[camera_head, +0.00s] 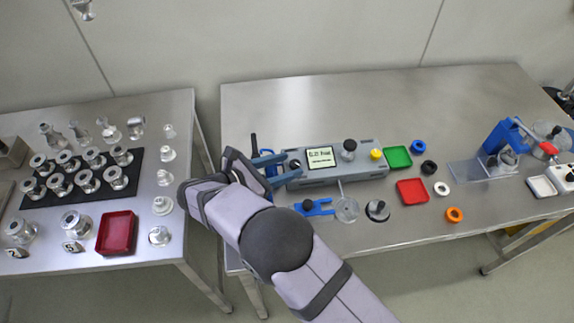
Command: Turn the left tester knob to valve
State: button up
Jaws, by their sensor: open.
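The tester is a grey box (340,176) on the right table, with a lit display (320,157). Its left knob (294,164) is small and dark, at the left end of the top beside the display. A larger dark knob (348,147) and a yellow button (376,154) sit right of the display. My gripper (291,164) reaches in from the left with its blue fingers apart. In this view the fingertips lie on either side of the left knob. I cannot tell whether they touch it. The knob's pointer setting is too small to read.
Green (397,157) and red (412,191) trays and several coloured rings lie right of the tester. A blue fork-shaped part (314,207) and a clear round disc (346,210) lie in front. The left table holds many metal fittings and a red tray (116,232).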

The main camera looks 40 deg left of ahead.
jog(key=b+v, duration=0.2)
jog(key=v, duration=0.4)
jog(key=shift+s+r, duration=0.1)
jog(key=shift+s, duration=0.15)
jog(key=w+d+r+m+g+h+p, duration=0.1)
jog(key=w+d+r+m+g+p, duration=0.2)
jog(key=d, duration=0.7)
jog(key=w+d+m+g+h+p, duration=0.1)
jog(key=w+d+m+g+p, duration=0.1)
jog(key=w+d+m+g, duration=0.5)
jog(key=w+d+r+m+p, duration=0.1)
jog(key=d+r+m+p, duration=0.15)
jog(key=d, duration=0.95)
jog(key=s+d+r+m+g+y+p, duration=0.1)
jog(key=s+d+r+m+y+p, duration=0.1)
jog(key=s+d+m, duration=0.4)
jog(key=s+d+r+m+g+y+p, duration=0.2)
jog(key=s+d+m, duration=0.4)
jog(key=d+m, duration=0.6)
jog(key=shift+s+d+m+y+p, duration=0.25)
jog(key=shift+m+y+p, duration=0.65)
jog(key=shift+m+p, duration=0.25)
jog(key=shift+r, duration=0.1)
